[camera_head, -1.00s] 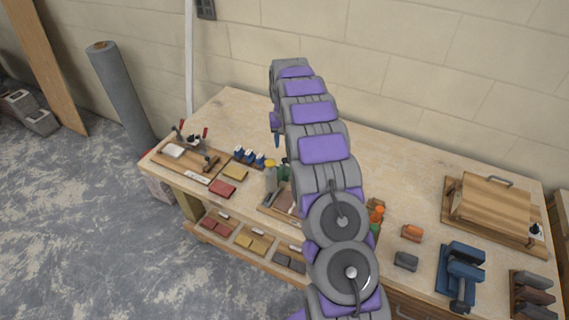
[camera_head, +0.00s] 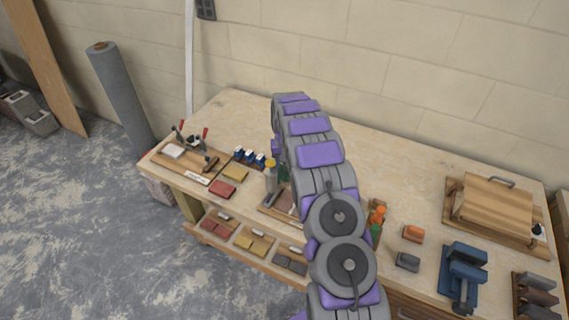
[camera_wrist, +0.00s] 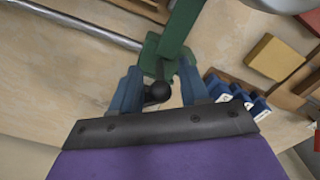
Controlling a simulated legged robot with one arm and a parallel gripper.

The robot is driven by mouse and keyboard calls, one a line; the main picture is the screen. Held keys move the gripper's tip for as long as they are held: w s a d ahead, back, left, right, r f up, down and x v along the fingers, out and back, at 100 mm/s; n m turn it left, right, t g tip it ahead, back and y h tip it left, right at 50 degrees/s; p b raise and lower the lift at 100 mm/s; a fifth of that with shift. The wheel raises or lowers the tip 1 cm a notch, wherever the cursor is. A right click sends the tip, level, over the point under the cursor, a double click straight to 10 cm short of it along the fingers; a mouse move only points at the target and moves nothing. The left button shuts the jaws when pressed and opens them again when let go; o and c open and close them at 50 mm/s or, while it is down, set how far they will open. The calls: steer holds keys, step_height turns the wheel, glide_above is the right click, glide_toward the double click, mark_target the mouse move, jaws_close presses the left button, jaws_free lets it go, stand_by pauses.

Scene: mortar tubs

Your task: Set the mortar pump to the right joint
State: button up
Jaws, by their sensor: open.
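In the wrist view my gripper (camera_wrist: 160,75) is open, with its two blue fingers either side of a black ball knob (camera_wrist: 157,92). The knob sits by a green upright fixture (camera_wrist: 181,25), with a long metal rod (camera_wrist: 85,25) running off to the left. This fixture may be the mortar pump, but I cannot tell for sure. Whether the fingers touch the knob is unclear. In the head view a little green (camera_head: 281,174) shows beside my arm; my arm hides the gripper and most of the fixture. I cannot make out which part is the right joint.
A yellow-capped bottle (camera_head: 270,176) stands left of my arm.

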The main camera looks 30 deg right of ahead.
steer(key=shift+c, duration=0.3)
jaws_close()
stand_by(0.3)
steer(key=s+d+p, duration=0.2)
steer(key=s+d, duration=1.2)
steer(key=s, duration=0.3)
steer(key=shift+s, duration=0.4)
steer(key=shift+o, duration=0.3)
jaws_free()
step_height(320, 180, up, 17)
steer(key=p, duration=0.1)
steer(key=shift+r, duration=0.15)
